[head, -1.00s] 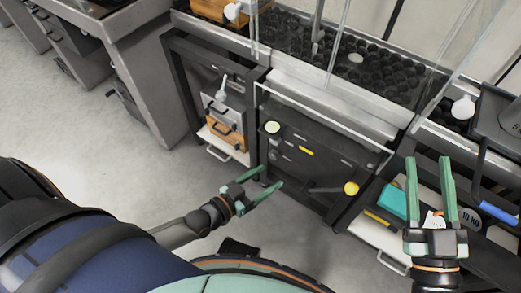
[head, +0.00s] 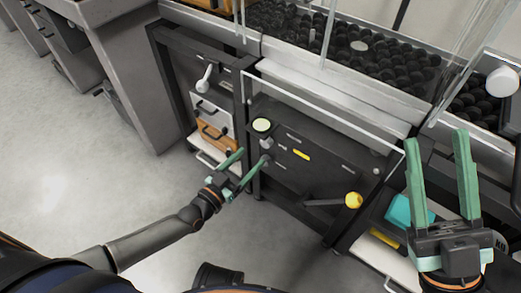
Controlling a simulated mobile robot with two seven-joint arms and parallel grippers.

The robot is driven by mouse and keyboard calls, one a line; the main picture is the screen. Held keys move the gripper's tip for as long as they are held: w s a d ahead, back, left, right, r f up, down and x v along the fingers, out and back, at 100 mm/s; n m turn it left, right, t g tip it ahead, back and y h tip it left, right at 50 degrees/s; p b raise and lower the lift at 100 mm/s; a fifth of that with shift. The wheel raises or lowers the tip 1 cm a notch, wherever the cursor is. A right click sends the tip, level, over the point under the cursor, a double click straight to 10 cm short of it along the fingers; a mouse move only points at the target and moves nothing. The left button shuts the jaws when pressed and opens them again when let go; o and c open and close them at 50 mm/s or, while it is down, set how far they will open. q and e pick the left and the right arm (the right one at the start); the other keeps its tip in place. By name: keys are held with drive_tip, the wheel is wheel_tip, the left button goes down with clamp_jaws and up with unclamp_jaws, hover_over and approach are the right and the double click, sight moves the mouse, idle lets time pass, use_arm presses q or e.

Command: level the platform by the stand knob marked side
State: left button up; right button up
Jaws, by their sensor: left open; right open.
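A dark stand panel (head: 310,160) fills the middle of the head view. On it are a pale round disc (head: 262,125), a small grey knob (head: 267,143) below the disc, and a yellow ball knob (head: 353,200) on a dark lever. I cannot read which is marked side. My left gripper (head: 254,155) is open and empty, its fingertips in front of the panel's left edge, just below the grey knob. Whether it touches the panel is unclear. My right gripper (head: 436,136) is open and empty at the right, fingers pointing up. I cannot identify the platform for certain.
A bed of black balls (head: 380,65) lies behind clear panes above the stand. A left bay holds a white lever (head: 205,80) and drawers (head: 215,120). A teal block (head: 400,211) sits low near my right gripper. Grey floor (head: 110,190) is clear at left.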

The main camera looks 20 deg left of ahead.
sight(264, 144)
use_arm(q)
drive_tip(key=b+x, duration=0.2)
drive_tip(key=x, duration=0.4)
drive_tip(key=shift+w, duration=0.2)
use_arm(e)
drive_tip(key=f, duration=0.3)
drive_tip(key=shift+w+a, duration=0.1)
drive_tip(key=shift+a, duration=0.1)
use_arm(q)
clamp_jaws()
